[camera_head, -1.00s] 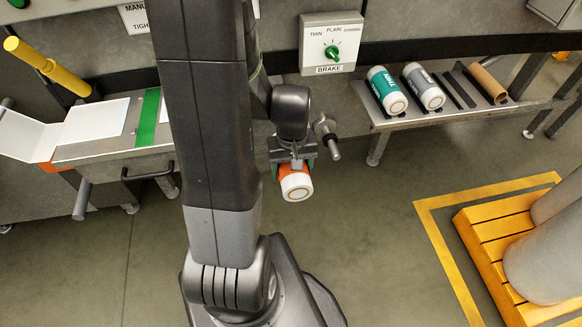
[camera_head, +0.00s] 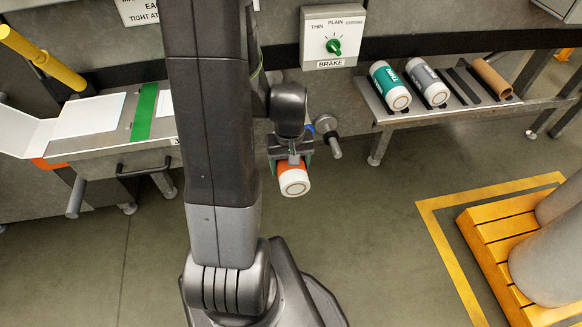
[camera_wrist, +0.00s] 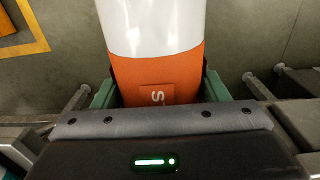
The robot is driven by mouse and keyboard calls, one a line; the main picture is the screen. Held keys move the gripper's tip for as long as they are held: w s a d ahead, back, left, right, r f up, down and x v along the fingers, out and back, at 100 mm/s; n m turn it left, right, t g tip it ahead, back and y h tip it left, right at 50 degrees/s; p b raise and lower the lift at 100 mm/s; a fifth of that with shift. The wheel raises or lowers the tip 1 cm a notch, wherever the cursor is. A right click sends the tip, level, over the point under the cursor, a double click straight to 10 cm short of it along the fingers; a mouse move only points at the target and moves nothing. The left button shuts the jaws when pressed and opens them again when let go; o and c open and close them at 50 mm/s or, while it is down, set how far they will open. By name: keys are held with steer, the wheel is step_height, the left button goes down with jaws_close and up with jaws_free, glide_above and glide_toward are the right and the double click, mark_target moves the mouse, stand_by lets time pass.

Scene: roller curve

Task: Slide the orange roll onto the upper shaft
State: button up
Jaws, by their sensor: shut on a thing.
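The orange roll (camera_head: 293,173), orange with a white end, is held in my gripper (camera_head: 290,163), its round end face turned toward the head camera. In the wrist view the roll (camera_wrist: 157,75) sits between the two green fingers, pointing away from the palm. A metal shaft (camera_head: 335,150) with a dark round collar sticks out from the machine just right of the gripper, apart from the roll. I cannot tell whether it is the upper shaft; my arm hides part of the machine. Shaft-like bars also show at the right of the wrist view (camera_wrist: 258,87).
A side rack (camera_head: 425,115) at right holds a teal roll (camera_head: 390,86), a grey roll (camera_head: 427,82) and a brown core (camera_head: 491,78). The brake panel (camera_head: 333,37) is above the shaft. A table (camera_head: 105,143) stands left, a yellow pallet (camera_head: 497,233) lower right. Floor between is clear.

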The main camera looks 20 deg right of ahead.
steer(key=shift+w+d+p, duration=0.6)
steer(key=shift+w+d, duration=0.45)
steer(key=shift+w, duration=3.3)
steer(key=shift+w+d+p, duration=0.55)
steer(key=shift+w+d, duration=0.5)
steer(key=shift+w, duration=3.3)
steer(key=shift+w+d+p, duration=0.6)
steer(key=shift+w+d, duration=0.45)
steer(key=shift+w, duration=3.3)
steer(key=o, duration=1.4)
step_height(320, 180, up, 8)
steer(key=shift+f, duration=0.2)
steer(key=shift+f, duration=0.1)
